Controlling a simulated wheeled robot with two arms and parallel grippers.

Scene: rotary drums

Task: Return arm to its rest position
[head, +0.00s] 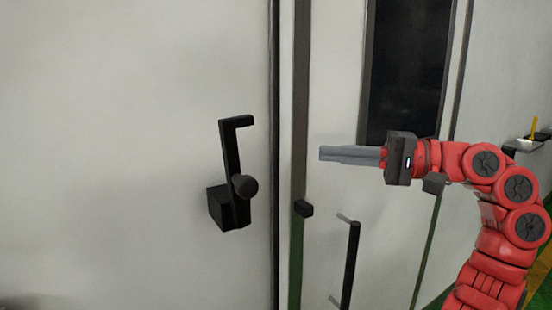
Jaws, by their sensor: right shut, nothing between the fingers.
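My right gripper (322,154) is at the end of the red right arm, which comes in from the right edge. Its grey fingers point left and lie together, with nothing between them. It is in front of the light panel, left of and below the dark window, and apart from the black handle (231,160) on the white panel at the left. The right arm (485,190) is bent, with its lower links running down to the bottom edge. My left gripper is not in view.
A white panel (110,130) fills the left. A dark window (408,60) is behind. A small ledge (528,144) with a yellow item is at the right.

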